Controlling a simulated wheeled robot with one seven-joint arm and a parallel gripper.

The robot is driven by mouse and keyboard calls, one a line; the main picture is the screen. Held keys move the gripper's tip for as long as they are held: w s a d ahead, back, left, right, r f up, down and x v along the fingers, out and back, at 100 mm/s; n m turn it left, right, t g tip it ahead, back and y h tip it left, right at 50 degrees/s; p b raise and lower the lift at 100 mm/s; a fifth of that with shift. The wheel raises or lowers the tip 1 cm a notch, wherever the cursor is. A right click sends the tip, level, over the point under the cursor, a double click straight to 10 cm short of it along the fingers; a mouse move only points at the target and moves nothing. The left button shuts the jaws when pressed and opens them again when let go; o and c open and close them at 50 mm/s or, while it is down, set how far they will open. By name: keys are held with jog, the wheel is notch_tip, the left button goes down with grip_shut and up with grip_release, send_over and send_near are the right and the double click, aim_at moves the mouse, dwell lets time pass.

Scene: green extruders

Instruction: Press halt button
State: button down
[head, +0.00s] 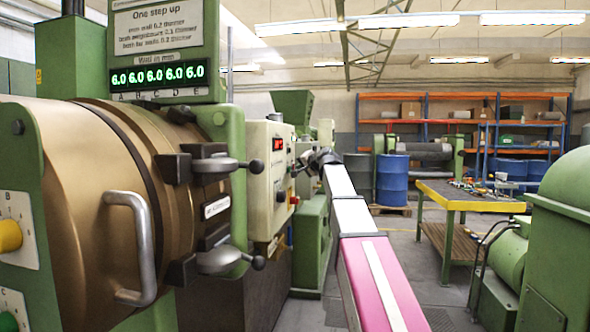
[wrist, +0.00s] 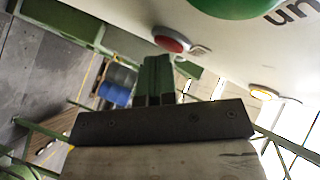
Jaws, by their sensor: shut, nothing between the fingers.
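In the wrist view a red round button (wrist: 172,40) sits on a pale panel (wrist: 225,50), just above and beyond the tips of my gripper (wrist: 158,62). Its label does not show, so I cannot read which one says halt. My gripper's two green fingers are shut together and empty. I see no clear contact with the red button. In the head view my arm reaches forward to a cream control box (head: 268,180), and my gripper (head: 304,164) is small beside its right side. A red button (head: 293,200) shows low on that side.
A large green button (wrist: 235,5) with the letters "un" and a yellow button (wrist: 263,93) share the panel. A brown drum machine (head: 95,200) stands at left, a workbench (head: 455,190) and blue drums (head: 392,178) beyond. The floor right of my arm is open.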

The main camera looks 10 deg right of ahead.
jog(key=shift+d, duration=0.1)
jog(key=shift+s+d, duration=0.25)
jog(key=shift+d, duration=0.4)
jog(key=d, duration=0.1)
jog(key=s+d, duration=0.1)
jog(key=d, duration=0.2)
jog(key=shift+s+d, duration=0.3)
jog(key=shift+d, duration=0.05)
dwell(0.6)
